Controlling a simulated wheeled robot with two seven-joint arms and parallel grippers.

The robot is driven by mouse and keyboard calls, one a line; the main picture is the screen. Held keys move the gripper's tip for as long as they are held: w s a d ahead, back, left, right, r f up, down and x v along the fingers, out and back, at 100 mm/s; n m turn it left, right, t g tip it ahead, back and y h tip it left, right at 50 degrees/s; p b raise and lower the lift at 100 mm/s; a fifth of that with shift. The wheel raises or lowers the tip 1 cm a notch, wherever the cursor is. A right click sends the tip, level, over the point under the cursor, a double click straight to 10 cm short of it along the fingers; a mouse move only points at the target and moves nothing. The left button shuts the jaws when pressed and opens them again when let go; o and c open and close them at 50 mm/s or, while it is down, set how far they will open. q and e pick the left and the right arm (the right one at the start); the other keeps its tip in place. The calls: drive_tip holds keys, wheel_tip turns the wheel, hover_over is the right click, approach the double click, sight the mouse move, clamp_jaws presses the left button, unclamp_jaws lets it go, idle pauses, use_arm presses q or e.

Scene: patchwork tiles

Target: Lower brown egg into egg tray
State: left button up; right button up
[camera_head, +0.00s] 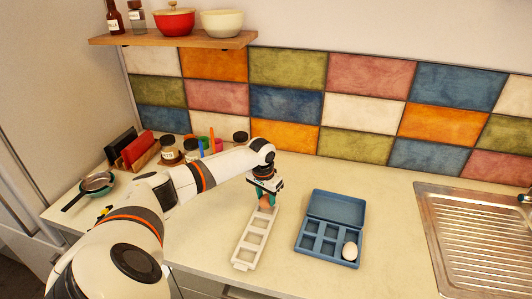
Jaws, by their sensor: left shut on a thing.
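My left gripper (266,198) points down at the far end of a long white tray (241,264) with square openings. It is shut on a brown egg (265,203), which is small and partly hidden by the fingers. The egg is at or just above the tray's far end; I cannot tell whether it touches. The nearer openings of the white tray look empty. A blue egg box (325,262) with its lid open stands to the right, with one white egg (350,250) in its front right compartment. My right gripper is not in view.
A metal sink with a drainboard (470,245) is at the right. Jars (170,150), a rack with dark and red boards (140,150) and a pan (97,182) stand at the left. A shelf (180,39) with bowls hangs above. The counter between box and sink is clear.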

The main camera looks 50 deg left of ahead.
sight(263, 201)
use_arm(q)
drive_tip(key=shift+f+b, duration=0.35)
drive_tip(key=shift+f, duration=0.6)
idle(0.3)
drive_tip(key=o, duration=0.7)
drive_tip(key=r, duration=0.4)
drive_tip(key=s+r+b, duration=0.1)
drive_tip(key=r, duration=0.3)
drive_tip(key=r+b, duration=0.1)
drive_tip(key=r, duration=0.3)
drive_tip(key=shift+s+d, duration=0.1)
drive_tip(key=shift+s, duration=0.1)
drive_tip(key=shift+f, duration=0.1)
